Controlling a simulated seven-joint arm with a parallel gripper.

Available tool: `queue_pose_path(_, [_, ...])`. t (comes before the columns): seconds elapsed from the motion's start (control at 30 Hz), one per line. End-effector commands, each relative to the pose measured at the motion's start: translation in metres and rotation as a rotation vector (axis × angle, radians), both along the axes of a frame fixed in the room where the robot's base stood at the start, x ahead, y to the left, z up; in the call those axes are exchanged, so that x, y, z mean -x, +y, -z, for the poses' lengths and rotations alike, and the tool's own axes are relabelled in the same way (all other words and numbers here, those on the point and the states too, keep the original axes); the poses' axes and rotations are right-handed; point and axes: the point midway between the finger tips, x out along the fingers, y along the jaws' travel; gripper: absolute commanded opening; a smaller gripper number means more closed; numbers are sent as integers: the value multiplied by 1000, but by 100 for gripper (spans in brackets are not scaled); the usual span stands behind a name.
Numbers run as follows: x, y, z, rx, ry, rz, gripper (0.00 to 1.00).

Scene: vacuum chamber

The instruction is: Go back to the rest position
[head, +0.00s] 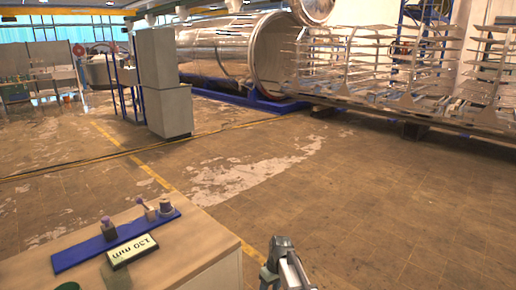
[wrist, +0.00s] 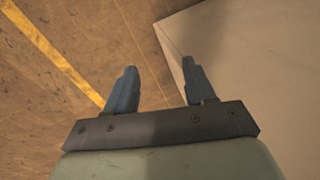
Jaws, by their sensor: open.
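My gripper (wrist: 157,82) is open in the wrist view, with its two dark fingers apart and nothing between them. Below it are the brown floor and a corner of the pale workbench (wrist: 240,50). In the head view part of my arm shows at the bottom, just right of the workbench (head: 190,255); the fingertips cannot be made out there.
On the workbench are a blue rail (head: 75,258) with several small metal pieces on it and a label block (head: 132,252) reading "130 mm". A grey cabinet (head: 165,80), a large steel chamber (head: 225,50) and racks (head: 390,65) stand farther back. The floor right of the bench is clear.

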Motion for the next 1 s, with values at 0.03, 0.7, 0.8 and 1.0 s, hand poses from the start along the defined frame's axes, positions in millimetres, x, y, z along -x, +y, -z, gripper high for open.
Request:
queue_pose_path(0.03, [15,-7,17,10,23,21,54])
queue_pose_path(0.7, [197,-78,180,164,278,284,54])
queue_pose_path(0.8, [228,-87,197,188,314,322,54])
queue_pose_path(1.0, [292,-103,225,240,386,390,54])
